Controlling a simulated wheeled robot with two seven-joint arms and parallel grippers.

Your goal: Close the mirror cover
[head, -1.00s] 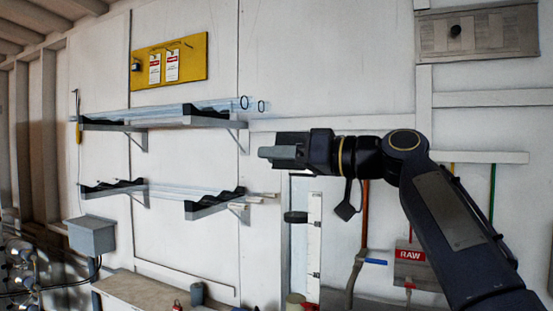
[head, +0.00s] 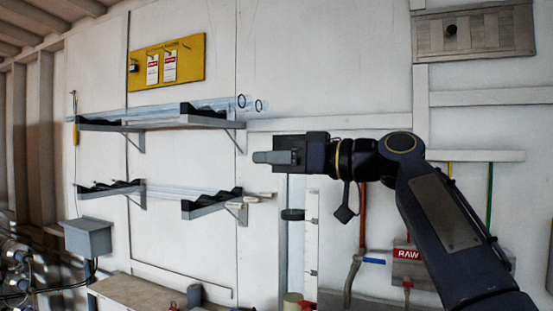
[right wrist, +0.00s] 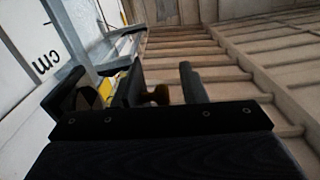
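My right gripper (head: 272,157) points left in front of the white wall, at the upper end of the upright white scale strip (head: 311,240). In the right wrist view its fingers (right wrist: 130,85) stand apart. Between them, farther along, show a dark plate (right wrist: 128,88) and a brownish knob (right wrist: 157,95); I cannot tell whether these are the mirror cover, nor whether they touch the fingers. In the head view that spot is behind the gripper. No mirror or cover can be made out surely. My left gripper is out of view.
Wall brackets (head: 212,203) hold clear tubes left of the gripper. A yellow tag board (head: 166,63) hangs above. A slatted panel with a black knob (head: 473,32) is at top right. A grey box (head: 88,237) is left.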

